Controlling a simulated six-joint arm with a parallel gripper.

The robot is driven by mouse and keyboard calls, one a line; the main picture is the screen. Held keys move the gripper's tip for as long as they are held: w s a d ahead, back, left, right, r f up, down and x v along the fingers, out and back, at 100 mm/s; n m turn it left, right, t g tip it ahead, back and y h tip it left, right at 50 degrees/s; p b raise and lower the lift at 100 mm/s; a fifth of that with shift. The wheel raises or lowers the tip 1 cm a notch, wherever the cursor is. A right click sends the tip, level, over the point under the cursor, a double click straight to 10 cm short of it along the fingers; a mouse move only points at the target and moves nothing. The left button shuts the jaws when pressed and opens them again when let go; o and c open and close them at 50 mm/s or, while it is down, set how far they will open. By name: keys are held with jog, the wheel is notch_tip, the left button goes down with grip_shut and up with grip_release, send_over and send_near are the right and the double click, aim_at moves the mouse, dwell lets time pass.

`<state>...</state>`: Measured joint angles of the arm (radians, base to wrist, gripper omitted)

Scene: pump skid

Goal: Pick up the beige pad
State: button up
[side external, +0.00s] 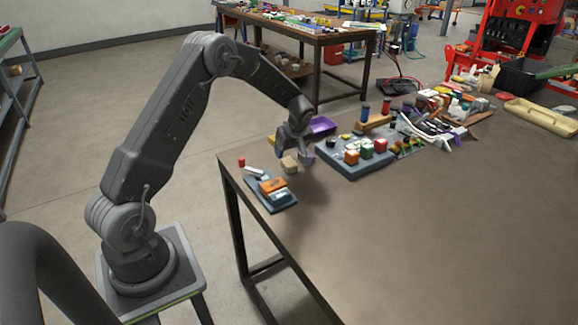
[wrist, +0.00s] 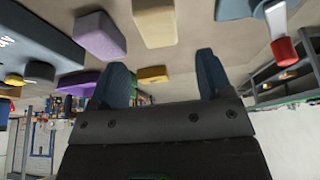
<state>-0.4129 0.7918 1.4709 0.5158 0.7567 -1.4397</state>
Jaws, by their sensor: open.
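The beige pad (side external: 289,164) is a small block on the table near its left edge in the side external view. In the wrist view it shows at the top centre (wrist: 155,22), beyond the fingertips. My gripper (side external: 294,150) is just above and beside it in the side external view. Its two blue-grey fingers are spread in the wrist view (wrist: 160,62), with nothing held between them. I cannot tell whether a finger touches the pad.
A lavender block (wrist: 100,36) lies close beside the pad, and a yellow block (wrist: 152,74) is nearby. A purple tray (side external: 320,127), a blue-grey board with coloured blocks (side external: 352,168) and a small blue tray (side external: 282,207) surround the spot. The table's right front is clear.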

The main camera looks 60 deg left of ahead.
aim_at(287, 159)
jog(key=shift+x, duration=3)
jog(key=shift+s+d, duration=0.1)
jog(key=shift+c, duration=0.3)
jog(key=c, duration=0.9)
jog(key=shift+r, duration=0.1)
jog(key=shift+c, duration=0.2)
jog(key=r, duration=0.4)
jog(key=shift+s+r, duration=0.2)
jog(key=s+a+r, duration=0.6)
jog(key=s, duration=0.3)
jog(key=shift+s+r, duration=0.2)
jog(key=shift+s, duration=0.05)
